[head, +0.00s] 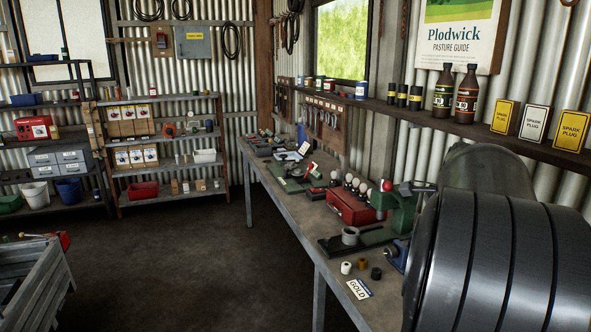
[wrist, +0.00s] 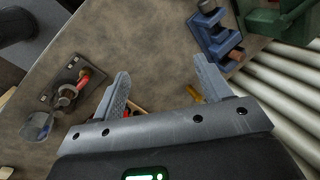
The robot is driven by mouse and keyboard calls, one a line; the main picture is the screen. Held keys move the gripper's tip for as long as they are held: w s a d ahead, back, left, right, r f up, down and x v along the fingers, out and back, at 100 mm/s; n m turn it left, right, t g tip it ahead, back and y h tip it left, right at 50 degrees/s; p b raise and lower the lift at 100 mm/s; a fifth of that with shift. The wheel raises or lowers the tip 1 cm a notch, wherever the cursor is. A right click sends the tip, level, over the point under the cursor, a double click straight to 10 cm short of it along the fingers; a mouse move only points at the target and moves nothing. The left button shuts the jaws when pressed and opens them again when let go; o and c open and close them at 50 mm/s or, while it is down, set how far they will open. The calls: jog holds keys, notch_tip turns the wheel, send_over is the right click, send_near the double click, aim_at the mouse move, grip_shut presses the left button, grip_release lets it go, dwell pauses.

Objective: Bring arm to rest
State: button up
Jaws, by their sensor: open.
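My gripper (wrist: 160,68) shows in the wrist view with its two grey fingers spread wide apart. Nothing is held between them, and bare bench top shows in the gap. A small yellow piece (wrist: 194,94) lies beside the right finger, partly hidden by the gripper; whether it touches cannot be told. In the head view a large dark ribbed part of my arm (head: 505,262) fills the lower right and hides the near bench. The gripper itself is not visible there.
A blue clamp (wrist: 216,38) and a dark plate (wrist: 72,82) lie near the gripper.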

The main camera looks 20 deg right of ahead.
jog(key=s+a+n+t, duration=0.1)
jog(key=s+a+n, duration=0.2)
jog(key=a+n, duration=1.4)
jog(key=s+a+f+n, duration=0.1)
jog(key=s+a+n, duration=0.1)
jog(key=a, duration=0.4)
jog(key=s+a+f+n, duration=0.1)
jog(key=s+a+f, duration=0.1)
jog(key=s+a, duration=0.3)
jog(key=s+a+f+n+y, duration=0.1)
jog(key=s+a, duration=0.3)
jog(key=a, duration=0.5)
jog(key=shift+f+n+t, duration=0.4)
jog(key=shift+f+n, duration=0.3)
jog(key=shift+n, duration=0.1)
